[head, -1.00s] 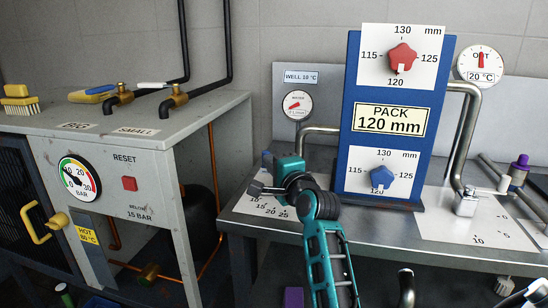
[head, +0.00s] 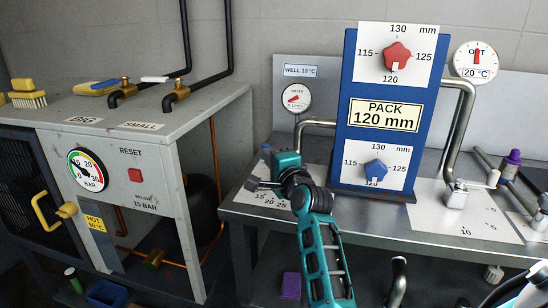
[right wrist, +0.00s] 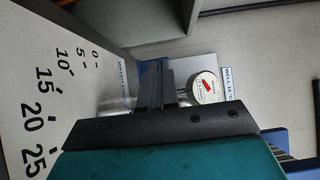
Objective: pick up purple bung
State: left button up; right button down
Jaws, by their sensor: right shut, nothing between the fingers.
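A purple cap-like piece (head: 513,157), which looks like the bung, sits on a small upright fitting at the right end of the metal bench in the head view. My right gripper (head: 252,184) is over the left front part of the bench, far to the left of the purple piece. It is shut and empty. The right wrist view shows its dark fingers (right wrist: 164,84) close together, with the numbered white plate (right wrist: 35,90) beside them. The purple piece is not in the right wrist view.
A blue PACK 120 mm panel (head: 387,130) stands on the bench between the gripper and the purple piece. Steel pipes (head: 464,120) rise behind it. A purple block (head: 291,286) is low under the bench. A grey cabinet (head: 150,130) stands at left.

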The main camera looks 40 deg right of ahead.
aim_at(513, 159)
jog(key=k+j, duration=0.1)
jog(key=k, duration=0.35)
jog(key=k+j, duration=0.15)
jog(key=k, duration=0.35)
